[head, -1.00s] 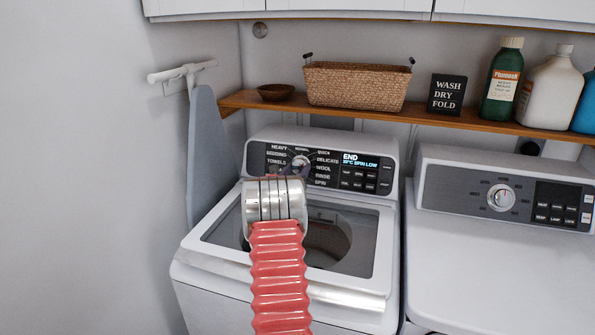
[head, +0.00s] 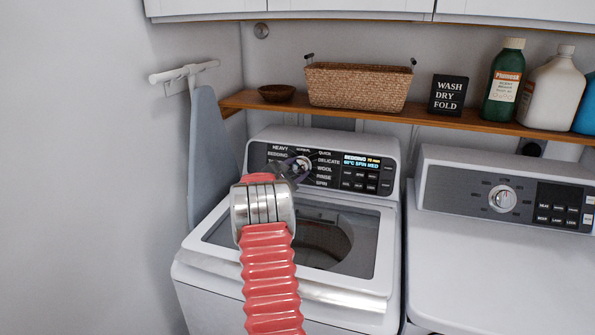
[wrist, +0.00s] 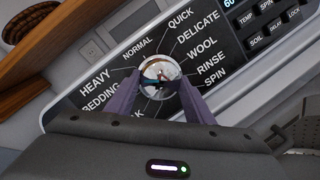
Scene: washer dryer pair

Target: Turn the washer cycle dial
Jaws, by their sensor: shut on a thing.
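The washer (head: 385,240) stands in the middle of the head view, with a black control panel at its back. Its round silver cycle dial (wrist: 160,70) shows in the wrist view, ringed by labels such as NORMAL, HEAVY, BEDDING, DELICATE and SPIN. My gripper (wrist: 160,84) has its two purple fingers shut on opposite sides of the dial. In the head view the dial (head: 302,163) shows partly behind the fingers. The washer display (head: 362,161) reads BEDDING with a spin setting. Part of the label ring is hidden by my gripper.
The dryer (head: 500,270) with its own dial (head: 502,198) stands to the right. Above is a wooden shelf (head: 440,119) with a wicker basket (head: 357,86), bowl, sign and bottles. An ironing board (head: 208,150) hangs at the left.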

